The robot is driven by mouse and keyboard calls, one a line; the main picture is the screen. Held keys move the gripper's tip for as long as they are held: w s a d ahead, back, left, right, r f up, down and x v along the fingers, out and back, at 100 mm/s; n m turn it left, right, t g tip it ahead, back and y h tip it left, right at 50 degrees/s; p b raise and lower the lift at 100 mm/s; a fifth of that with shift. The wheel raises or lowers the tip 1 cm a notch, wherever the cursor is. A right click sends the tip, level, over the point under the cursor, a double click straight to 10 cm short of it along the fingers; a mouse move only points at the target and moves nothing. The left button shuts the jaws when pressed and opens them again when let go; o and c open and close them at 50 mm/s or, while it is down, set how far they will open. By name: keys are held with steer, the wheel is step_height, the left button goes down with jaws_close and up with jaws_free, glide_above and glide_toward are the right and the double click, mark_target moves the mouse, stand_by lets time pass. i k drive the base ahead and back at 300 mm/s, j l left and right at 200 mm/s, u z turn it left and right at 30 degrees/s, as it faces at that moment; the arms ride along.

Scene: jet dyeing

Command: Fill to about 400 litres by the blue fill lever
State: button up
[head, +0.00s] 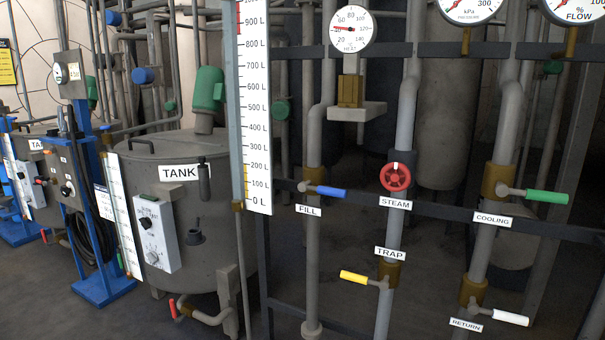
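The blue fill lever (331,192) is on a brass valve (313,180) on a vertical grey pipe, above a FILL label (308,210). The lever points right, across the pipe. A white level scale (256,120) marked in litres stands to its left, with 0 L at the bottom and marks above 900 L at the top. A yellow band edges its low end and a red band its top. I cannot make out a liquid level on it. The grey tank (150,215) is behind and left of the scale. My gripper is not in view.
A red STEAM handwheel (395,177), a green COOLING lever (546,196), a yellow TRAP lever (354,277) and a white RETURN lever (510,317) sit right of the fill lever. Round gauges (351,30) hang above. A blue stand (95,200) is at the left.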

mark_target(302, 187)
steer(key=i+l, duration=0.35)
steer(key=l, duration=0.15)
steer(key=i+l+z, duration=0.1)
steer(key=i+l, duration=0.25)
steer(key=l, duration=0.15)
